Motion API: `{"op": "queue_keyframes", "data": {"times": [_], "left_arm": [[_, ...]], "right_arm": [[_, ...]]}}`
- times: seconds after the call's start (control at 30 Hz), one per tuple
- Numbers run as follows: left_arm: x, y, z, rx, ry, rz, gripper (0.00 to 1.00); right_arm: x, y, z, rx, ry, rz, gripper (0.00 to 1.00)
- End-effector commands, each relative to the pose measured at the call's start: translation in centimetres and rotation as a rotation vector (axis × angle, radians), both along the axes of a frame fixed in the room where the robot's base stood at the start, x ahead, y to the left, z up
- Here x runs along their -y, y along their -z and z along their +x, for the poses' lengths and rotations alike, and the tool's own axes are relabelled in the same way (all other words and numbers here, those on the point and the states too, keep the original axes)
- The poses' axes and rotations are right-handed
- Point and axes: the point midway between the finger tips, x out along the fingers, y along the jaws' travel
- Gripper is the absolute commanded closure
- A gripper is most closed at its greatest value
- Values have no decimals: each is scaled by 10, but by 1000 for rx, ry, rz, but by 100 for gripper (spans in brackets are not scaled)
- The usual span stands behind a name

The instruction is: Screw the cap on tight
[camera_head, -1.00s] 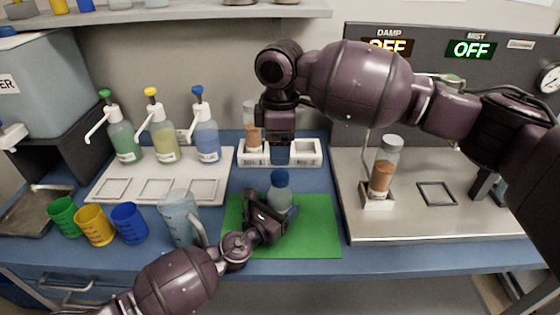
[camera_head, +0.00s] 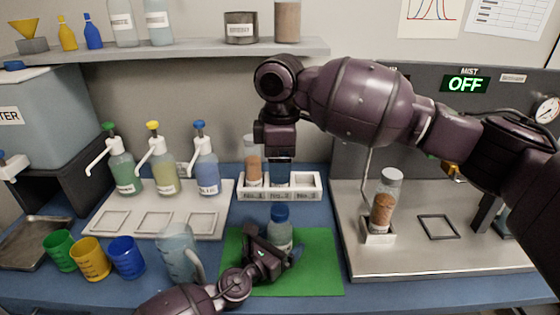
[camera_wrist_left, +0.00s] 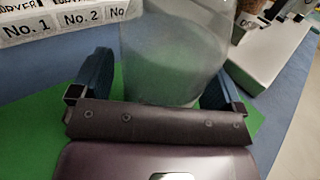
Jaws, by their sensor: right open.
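A clear bottle (camera_head: 279,236) with a blue cap (camera_head: 279,212) on its top stands upright on the green mat (camera_head: 318,270). I cannot tell how tight the cap sits. My left gripper (camera_head: 280,250) is shut on the bottle's lower part; in the left wrist view its blue fingers flank the clear bottle (camera_wrist_left: 170,60), whose top is out of that picture. My right gripper (camera_head: 280,172) points down above and behind the cap, apart from it and empty. It overlaps the middle of the rack in the picture, so its fingertips are hard to make out.
A white rack (camera_head: 306,192) with numbered slots stands behind the mat, with a brown-filled jar (camera_head: 253,168) at its left. A clear pitcher (camera_head: 177,252) and coloured cups (camera_head: 92,258) are to the left.

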Motion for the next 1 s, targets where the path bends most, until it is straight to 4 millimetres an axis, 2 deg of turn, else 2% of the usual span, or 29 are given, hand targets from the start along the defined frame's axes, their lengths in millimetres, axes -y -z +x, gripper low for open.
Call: {"op": "queue_keyframes", "data": {"times": [0.27, 0.73, 1.0], "left_arm": [[-5, 0, -5, 0, -1, 0, 7], [-53, 0, -67, -2, -1, 0, 7], [-67, 0, -84, 0, 0, 0, 7]], "right_arm": [[0, -2, 0, 2, 0, 0, 30], [0, -9, -1, 9, 0, 0, 30], [0, -6, -1, 6, 0, 0, 30]]}}
